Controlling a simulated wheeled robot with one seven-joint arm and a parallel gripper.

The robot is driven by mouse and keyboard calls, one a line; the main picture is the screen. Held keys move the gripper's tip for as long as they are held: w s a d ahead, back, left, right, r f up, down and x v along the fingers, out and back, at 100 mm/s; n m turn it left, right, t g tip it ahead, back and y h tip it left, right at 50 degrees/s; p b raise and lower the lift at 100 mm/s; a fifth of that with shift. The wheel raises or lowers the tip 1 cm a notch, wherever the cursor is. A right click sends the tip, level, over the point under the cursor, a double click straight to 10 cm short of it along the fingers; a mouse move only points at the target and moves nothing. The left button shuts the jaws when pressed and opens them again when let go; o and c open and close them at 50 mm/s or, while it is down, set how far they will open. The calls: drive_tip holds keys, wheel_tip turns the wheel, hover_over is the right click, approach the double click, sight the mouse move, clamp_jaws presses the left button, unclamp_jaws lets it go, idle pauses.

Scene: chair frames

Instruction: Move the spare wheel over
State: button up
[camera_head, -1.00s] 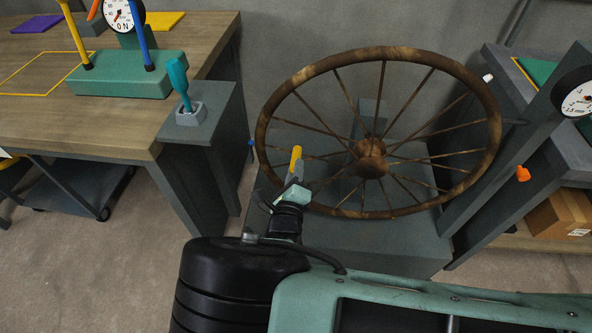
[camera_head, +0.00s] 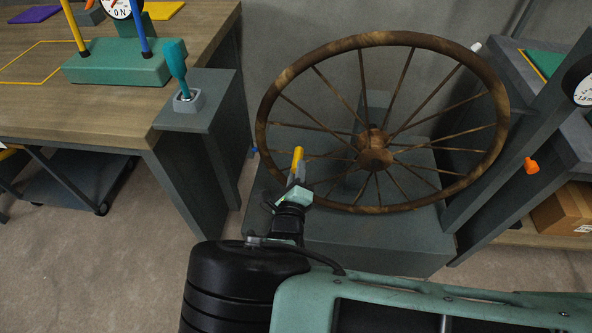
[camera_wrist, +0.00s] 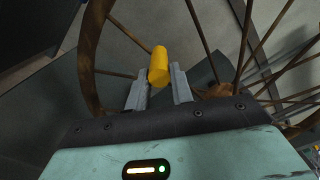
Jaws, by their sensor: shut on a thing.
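A large brown spoked wheel (camera_head: 390,39) leans back over a grey block in the head view, its hub (camera_head: 375,157) in front of a grey upright. My gripper (camera_head: 296,176) is at the wheel's lower left, near the rim. It is shut on a yellow cylindrical handle (camera_head: 298,153), which also shows between the fingers in the wrist view (camera_wrist: 158,66). The wheel's rim (camera_wrist: 88,60) runs left of my gripper (camera_wrist: 160,84) there, with spokes beyond. How the handle joins the wheel is hidden.
A grey block (camera_head: 350,235) stands under the wheel. At the left are a wooden table (camera_head: 80,110) and a teal-handled lever (camera_head: 177,70) on a grey post. A slanted grey post, an orange knob (camera_head: 531,165) and a cardboard box (camera_head: 562,212) are at the right.

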drive_tip(key=shift+d+f+b, duration=0.1)
drive_tip(key=shift+f+b, duration=0.4)
drive_tip(key=shift+f, duration=0.5)
drive_tip(key=f+b, duration=0.1)
drive_tip(key=d+f, duration=0.1)
drive_tip(key=f, duration=0.1)
drive_tip(key=d+f+b, duration=0.1)
drive_tip(key=f, duration=0.1)
drive_tip(key=shift+d+f+b, duration=0.1)
drive_tip(key=shift+f+b, duration=0.15)
drive_tip(key=shift+b, duration=0.05)
drive_tip(key=o, duration=0.8)
drive_tip(key=shift+o, duration=0.2)
